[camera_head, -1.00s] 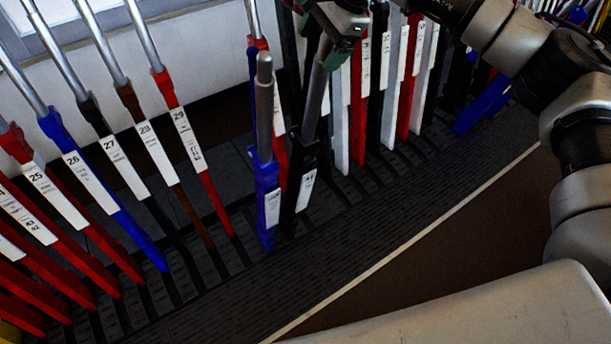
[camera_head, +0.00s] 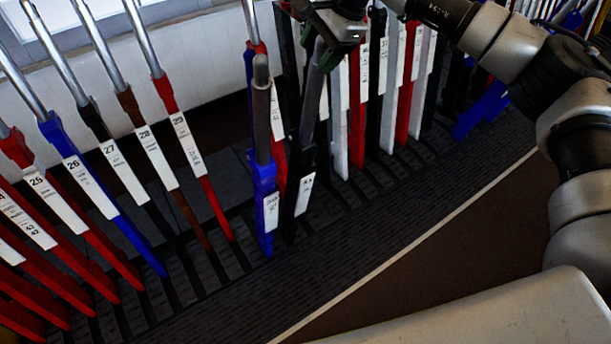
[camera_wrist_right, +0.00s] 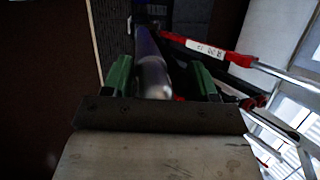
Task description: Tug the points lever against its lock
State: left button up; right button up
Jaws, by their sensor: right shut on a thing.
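A black lever (camera_head: 299,168) with a white label and a grey metal handle leans out of the row, forward of the levers behind it. My right gripper (camera_head: 335,52) is at the top of this handle, shut on it. In the right wrist view, a rounded metal handle end (camera_wrist_right: 153,76) shows between the green fingers of my right gripper (camera_wrist_right: 163,82). Just left of the black lever stands a blue lever (camera_head: 265,190), also forward, its handle free. The black lever's lower end and any lock or catch are hard to make out. My left gripper is out of view.
Numbered red, blue, black and brown levers, such as the red lever 29 (camera_head: 188,140), stand at left. White, red and black levers (camera_head: 388,95) stand close behind on the right. The dark ribbed floor plate (camera_head: 330,235) in front is clear.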

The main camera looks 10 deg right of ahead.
jog(key=shift+w+a+f, duration=0.15)
jog(key=shift+a, duration=0.1)
dwell(0.5)
jog(key=shift+w+r, duration=0.15)
jog(key=shift+r, duration=0.25)
dwell(0.4)
